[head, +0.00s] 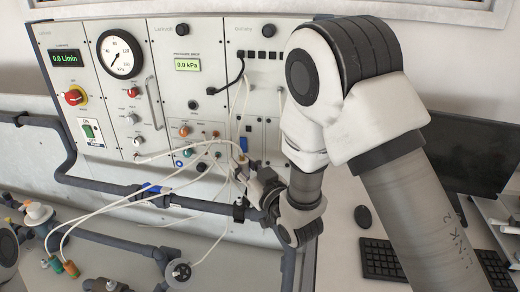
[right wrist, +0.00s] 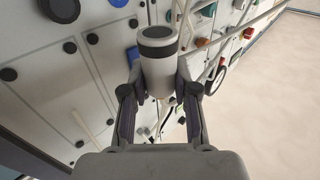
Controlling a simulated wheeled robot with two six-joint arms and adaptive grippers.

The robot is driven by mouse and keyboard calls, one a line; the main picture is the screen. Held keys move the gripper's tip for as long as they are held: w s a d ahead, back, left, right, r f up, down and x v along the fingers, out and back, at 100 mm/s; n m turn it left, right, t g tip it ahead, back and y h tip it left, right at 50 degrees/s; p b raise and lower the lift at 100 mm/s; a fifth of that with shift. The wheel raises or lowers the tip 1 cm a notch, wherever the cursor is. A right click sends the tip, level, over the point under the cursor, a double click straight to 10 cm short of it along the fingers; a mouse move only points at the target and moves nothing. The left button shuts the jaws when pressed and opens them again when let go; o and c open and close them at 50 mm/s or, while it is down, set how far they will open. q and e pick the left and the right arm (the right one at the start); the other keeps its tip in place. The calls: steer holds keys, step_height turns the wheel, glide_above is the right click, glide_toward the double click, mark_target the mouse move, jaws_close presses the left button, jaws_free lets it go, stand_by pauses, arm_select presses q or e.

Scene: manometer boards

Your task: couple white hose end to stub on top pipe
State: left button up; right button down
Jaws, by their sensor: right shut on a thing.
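My right gripper (head: 246,176) is in front of the lower right of the panel. In the right wrist view, my right gripper (right wrist: 160,100) is shut on a pale, hollow hose end (right wrist: 158,72) with a dark band near its open rim. The held end shows small in the head view (head: 243,159). The dark upper pipe (head: 110,187) runs across below the panel. A small dark fitting (head: 239,210) stands on it below the gripper; I cannot tell whether it is the stub. The held end looks apart from the pipe. My left gripper is not in view.
Several white hoses (head: 125,202) loop from the panel ports to fittings at lower left. The panel (head: 165,100) carries a round gauge (head: 121,54), displays and knobs. A lower pipe (head: 110,240) and a round fitting (head: 180,272) lie below. A desk with keyboard (head: 382,259) is at right.

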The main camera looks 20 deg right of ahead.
mark_target(238, 181)
steer(key=shift+s+a+r, duration=0.1)
steer(key=shift+a, duration=0.4)
steer(key=shift+s+a, duration=0.25)
steer(key=shift+a, duration=0.05)
steer(key=f+b, duration=0.1)
steer(key=f, duration=0.1)
steer(key=f+b, duration=0.1)
steer(key=f, duration=0.1)
steer(key=shift+w+d+f+b, duration=0.15)
steer(key=shift+d+b, duration=0.05)
steer(key=shift+b, duration=0.2)
steer(key=shift+s+a, duration=0.25)
steer(key=shift+s, duration=0.05)
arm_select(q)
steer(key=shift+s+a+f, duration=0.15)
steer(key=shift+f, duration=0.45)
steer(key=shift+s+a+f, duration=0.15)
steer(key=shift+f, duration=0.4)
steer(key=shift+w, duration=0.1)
arm_select(e)
steer(key=shift+w+d, duration=0.1)
steer(key=shift+w, duration=0.05)
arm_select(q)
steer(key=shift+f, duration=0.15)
